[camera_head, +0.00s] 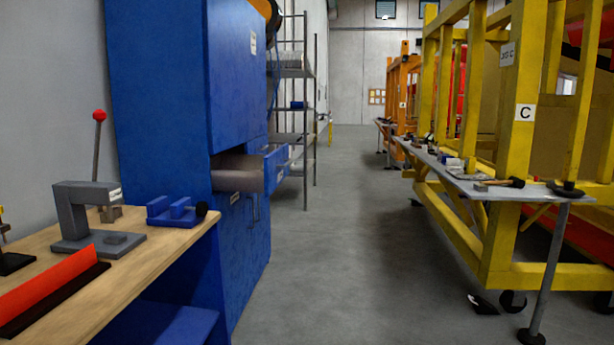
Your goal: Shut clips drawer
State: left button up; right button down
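A tall blue cabinet (160,90) stands left of centre against the grey wall. One drawer (238,172) is pulled out of its front, at about mid height. The drawer has a pale grey side, a blue front (276,165) facing right and a small label on it. I cannot read the label, and the drawer's contents are hidden. Neither of my grippers shows in the head view.
A wooden workbench (150,262) with a grey press (85,215), a red block (48,285) and a blue fixture (170,211) fills the lower left. Grey shelving (296,110) stands behind the cabinet. A yellow frame (500,220) with a side shelf stands right.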

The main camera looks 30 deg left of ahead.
aim_at(235, 173)
jog(key=z, duration=0.15)
jog(key=i, duration=2.2)
jog(key=u, duration=0.8)
jog(key=i, duration=1.55)
jog(key=u, duration=1.4)
